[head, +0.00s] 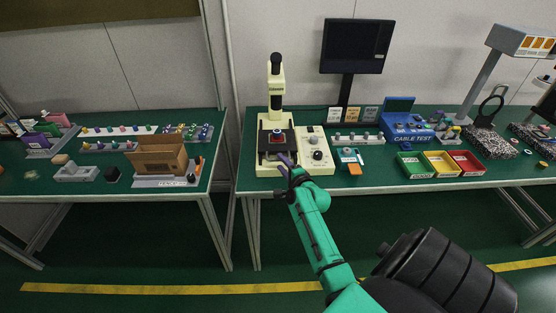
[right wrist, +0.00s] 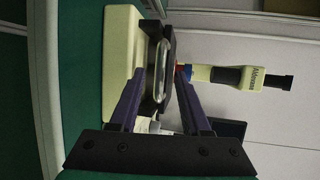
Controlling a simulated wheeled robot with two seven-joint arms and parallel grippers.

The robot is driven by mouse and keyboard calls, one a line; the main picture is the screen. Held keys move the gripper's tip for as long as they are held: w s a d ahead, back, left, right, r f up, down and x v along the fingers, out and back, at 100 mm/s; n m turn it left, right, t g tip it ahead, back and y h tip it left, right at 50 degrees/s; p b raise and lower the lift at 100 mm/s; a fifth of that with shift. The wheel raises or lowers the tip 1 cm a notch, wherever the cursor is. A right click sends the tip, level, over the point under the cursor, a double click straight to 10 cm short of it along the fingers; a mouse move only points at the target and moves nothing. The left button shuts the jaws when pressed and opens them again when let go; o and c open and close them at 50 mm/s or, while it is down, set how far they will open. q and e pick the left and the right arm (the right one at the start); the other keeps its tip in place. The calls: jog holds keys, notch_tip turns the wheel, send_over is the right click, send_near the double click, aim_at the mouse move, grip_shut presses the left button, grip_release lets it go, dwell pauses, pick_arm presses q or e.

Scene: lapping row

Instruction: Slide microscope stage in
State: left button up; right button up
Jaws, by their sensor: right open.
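The cream microscope (head: 275,98) stands upright on the right-hand bench, with its black eyepiece on top. Its dark stage (head: 265,142) sits low at the front of the column, with a small red and blue piece (head: 277,135) on it. My right gripper (head: 285,161) is at the stage's front edge, open. In the right wrist view its two purple fingers (right wrist: 158,88) stand apart either side of a silver loop-shaped handle (right wrist: 160,70) on the dark stage (right wrist: 172,62). Whether they touch it I cannot tell. My left gripper is not in view.
A cream control box (head: 316,150) stands just right of the microscope. Further right are a blue cable tester (head: 407,125) and green, yellow and red bins (head: 441,162). A monitor (head: 356,46) stands behind. A gap separates the left bench (head: 222,122).

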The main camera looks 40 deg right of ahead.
aim_at(278, 160)
jog(key=x, duration=0.3)
jog(key=shift+w+d+f, duration=0.1)
jog(key=shift+w, duration=0.15)
grip_shut()
jog(key=shift+s, duration=0.1)
dwell(1.0)
